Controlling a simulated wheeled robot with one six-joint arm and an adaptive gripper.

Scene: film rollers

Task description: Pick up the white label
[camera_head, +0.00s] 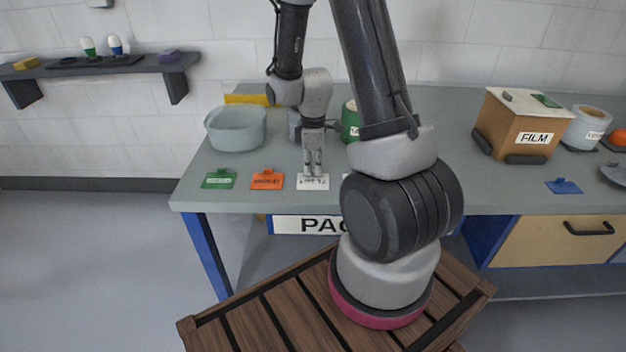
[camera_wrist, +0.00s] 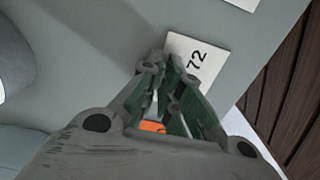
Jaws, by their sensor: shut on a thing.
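The white label (camera_head: 313,183) lies near the front edge of the grey bench, with dark printing on it. It also shows in the wrist view (camera_wrist: 198,58), where the digits 72 can be read. My gripper (camera_head: 313,172) points down at the label's upper edge, and its fingertips (camera_wrist: 172,70) are shut on it. The fingers hide part of the label. The label appears to be at bench level; I cannot tell whether it is clear of the surface.
An orange label (camera_head: 267,180) and a green label (camera_head: 218,179) lie to the left. A pale bowl (camera_head: 236,128) and a green-labelled roll (camera_head: 350,122) stand behind. A box marked FILM (camera_head: 518,122) is at right. Part of another white label (camera_wrist: 245,3) shows in the wrist view.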

